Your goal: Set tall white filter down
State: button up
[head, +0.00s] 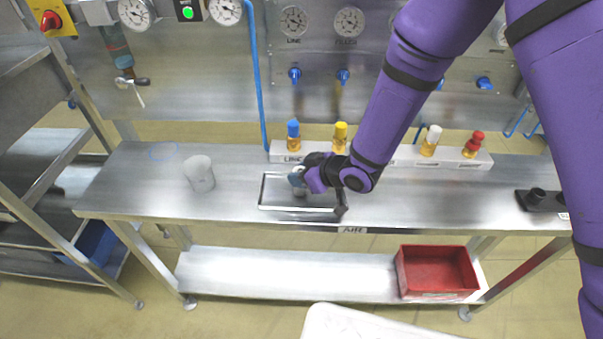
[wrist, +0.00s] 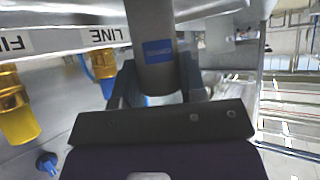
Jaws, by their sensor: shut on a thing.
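My gripper (head: 299,184) is over the shallow metal tray (head: 268,207) on the workbench. In the wrist view my gripper (wrist: 156,88) is shut on a light grey cylinder with a blue label, which I take to be the tall white filter (wrist: 153,40). It stands between the two dark fingers. In the head view my gripper and arm mostly hide it, and I cannot tell whether its base touches the tray.
A translucent white cup (head: 199,174) stands left of the tray. Behind is a pale rack (head: 284,157) with blue-, yellow-, white- and red-topped items. A black holder (head: 541,201) sits at the right end. A red bin (head: 437,272) is on the lower shelf.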

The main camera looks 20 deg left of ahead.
jog(key=shift+f, duration=0.15)
jog(key=o, duration=1)
jog(key=shift+r, duration=0.2)
jog(key=v, duration=1.2)
